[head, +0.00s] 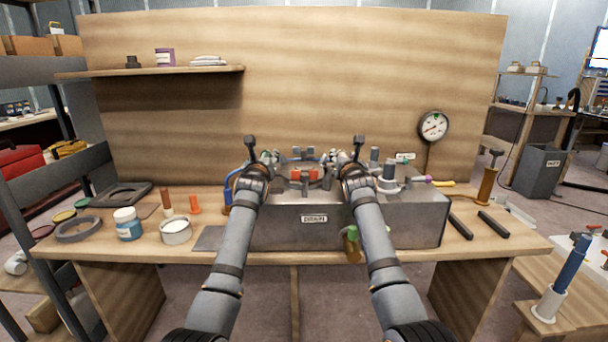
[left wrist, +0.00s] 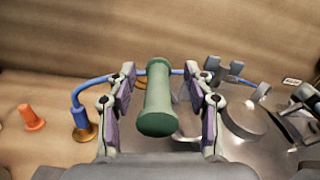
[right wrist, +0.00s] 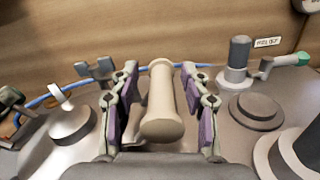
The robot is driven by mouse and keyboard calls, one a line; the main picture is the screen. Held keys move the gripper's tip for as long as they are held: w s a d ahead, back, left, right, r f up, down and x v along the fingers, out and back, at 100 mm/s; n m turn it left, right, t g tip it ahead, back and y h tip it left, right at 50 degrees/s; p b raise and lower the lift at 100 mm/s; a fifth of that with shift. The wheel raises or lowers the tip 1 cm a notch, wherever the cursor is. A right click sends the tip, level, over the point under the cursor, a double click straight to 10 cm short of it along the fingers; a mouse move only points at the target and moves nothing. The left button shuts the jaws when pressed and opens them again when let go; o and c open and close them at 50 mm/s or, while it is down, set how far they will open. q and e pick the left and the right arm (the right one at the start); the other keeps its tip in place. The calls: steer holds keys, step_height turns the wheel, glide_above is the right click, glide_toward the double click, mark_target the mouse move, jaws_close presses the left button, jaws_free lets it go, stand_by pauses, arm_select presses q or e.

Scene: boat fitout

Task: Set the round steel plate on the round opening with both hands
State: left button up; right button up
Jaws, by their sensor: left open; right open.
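My left gripper (head: 268,158) is open above the steel box, its fingers on either side of a green handle (left wrist: 158,100) in the left wrist view. My right gripper (head: 334,158) is open there too, its fingers on either side of a beige handle (right wrist: 161,100) in the right wrist view. Neither gripper visibly clamps its handle. I cannot clearly make out the round steel plate; if the handles belong to it, my grippers and arms hide most of it. The round opening cannot be identified either. The grey steel box (head: 275,228) stands on the bench.
A blue hose (left wrist: 95,82) curves beside the left gripper. Jars (head: 128,224), a tin (head: 175,232) and rings (head: 78,229) lie left. Black bars (head: 494,224) lie right.

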arm_select(q)
steer(key=s, duration=0.6)
steer(key=shift+s, duration=0.25)
arm_select(e)
steer(key=shift+s, duration=0.3)
steer(key=s, duration=0.7)
steer(key=shift+d, duration=0.1)
